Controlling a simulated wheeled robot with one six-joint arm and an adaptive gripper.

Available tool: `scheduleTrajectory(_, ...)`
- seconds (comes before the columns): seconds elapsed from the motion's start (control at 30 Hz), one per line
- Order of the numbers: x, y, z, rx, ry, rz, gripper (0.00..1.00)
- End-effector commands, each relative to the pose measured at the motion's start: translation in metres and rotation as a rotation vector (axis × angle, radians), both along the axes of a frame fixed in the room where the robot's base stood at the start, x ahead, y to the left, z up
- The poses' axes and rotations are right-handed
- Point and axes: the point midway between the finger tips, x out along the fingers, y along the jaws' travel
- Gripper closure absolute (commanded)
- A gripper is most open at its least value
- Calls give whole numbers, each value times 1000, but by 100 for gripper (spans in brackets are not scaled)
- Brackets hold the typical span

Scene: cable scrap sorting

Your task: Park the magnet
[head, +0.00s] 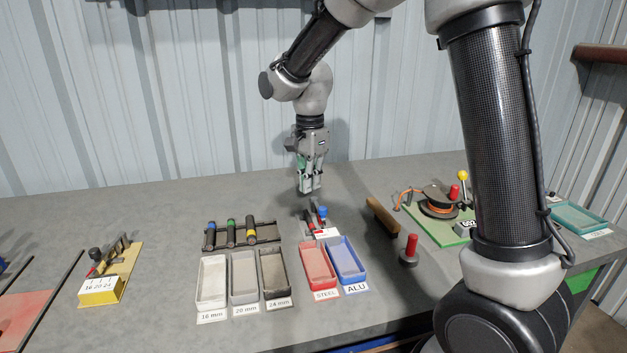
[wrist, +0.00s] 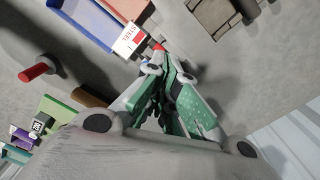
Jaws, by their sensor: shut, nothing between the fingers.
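A red-handled piece with a round grey base (head: 410,247), which looks like the magnet, stands upright on the grey table, right of the blue tray. It also shows in the wrist view, its red handle (wrist: 38,70) at the left. My gripper (head: 309,190) points down above the table, left of and behind that piece and well apart from it. Its fingers (wrist: 163,68) are together with nothing held. Below it is a small holder (head: 318,226) with red and blue-topped items, partly unclear; I cannot tell what they all are.
A red STEEL tray (head: 318,265) and a blue ALU tray (head: 346,260) lie in front. Left are several grey and white size trays (head: 243,277) and a tool rack (head: 242,236). A brown bar (head: 382,216) and a green board with a cable reel (head: 438,216) lie right.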

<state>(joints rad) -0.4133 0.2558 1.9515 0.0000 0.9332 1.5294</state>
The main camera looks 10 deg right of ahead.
Motion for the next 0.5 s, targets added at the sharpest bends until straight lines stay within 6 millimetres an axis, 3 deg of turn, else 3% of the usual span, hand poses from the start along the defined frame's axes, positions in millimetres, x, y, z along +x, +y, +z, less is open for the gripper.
scheduleTrajectory(0.5, -1, -1, -47, -2, 4, -6, 100)
